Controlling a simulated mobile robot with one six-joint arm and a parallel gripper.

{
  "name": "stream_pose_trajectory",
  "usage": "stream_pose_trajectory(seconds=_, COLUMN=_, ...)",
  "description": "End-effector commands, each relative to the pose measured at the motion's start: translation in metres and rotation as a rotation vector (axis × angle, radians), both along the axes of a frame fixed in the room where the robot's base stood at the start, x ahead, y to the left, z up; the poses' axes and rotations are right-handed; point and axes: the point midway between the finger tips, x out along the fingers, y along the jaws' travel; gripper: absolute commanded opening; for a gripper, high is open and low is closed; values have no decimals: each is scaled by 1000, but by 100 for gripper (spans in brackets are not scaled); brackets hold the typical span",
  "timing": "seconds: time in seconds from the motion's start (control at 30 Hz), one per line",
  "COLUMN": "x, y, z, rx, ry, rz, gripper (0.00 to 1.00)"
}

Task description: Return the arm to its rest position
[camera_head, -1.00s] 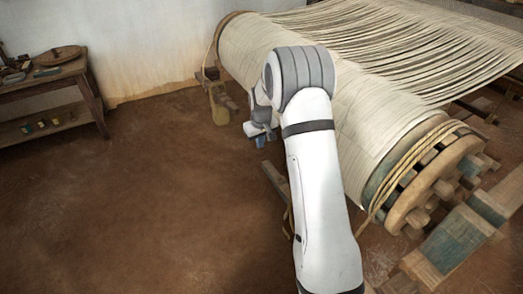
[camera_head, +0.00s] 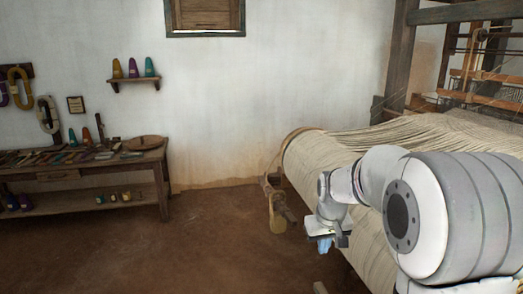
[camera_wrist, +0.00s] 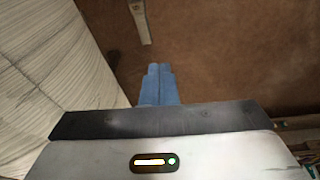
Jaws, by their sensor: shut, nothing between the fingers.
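My gripper (camera_head: 325,244) is in the head view at the right of centre, beside the left end of the loom's warp beam (camera_head: 330,160). It points down and sits apart from the beam. In the wrist view, its blue fingers (camera_wrist: 158,82) are shut together with nothing between them, above the brown floor. The arm is raised and bent, and its large grey joint fills the lower right of the head view.
The cream warp roll (camera_wrist: 50,70) lies close on the left in the wrist view. A wooden workbench (camera_head: 85,185) with tools stands at the left wall. A shelf (camera_head: 134,81) holds cones of yarn. The floor (camera_head: 220,245) between bench and loom is clear.

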Motion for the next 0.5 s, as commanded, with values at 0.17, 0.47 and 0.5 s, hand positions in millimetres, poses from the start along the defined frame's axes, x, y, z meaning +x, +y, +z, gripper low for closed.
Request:
stream_pose_trajectory(seconds=0.17, x=-80, y=9, z=55, rx=14, ry=-7, rz=-41, gripper=0)
stream_pose_trajectory(seconds=0.47, x=-202, y=17, z=90, rx=36, ry=-12, rz=-108, gripper=0)
stream_pose_trajectory(seconds=0.5, x=-213, y=18, z=90, rx=38, ry=-11, rz=-114, gripper=0)
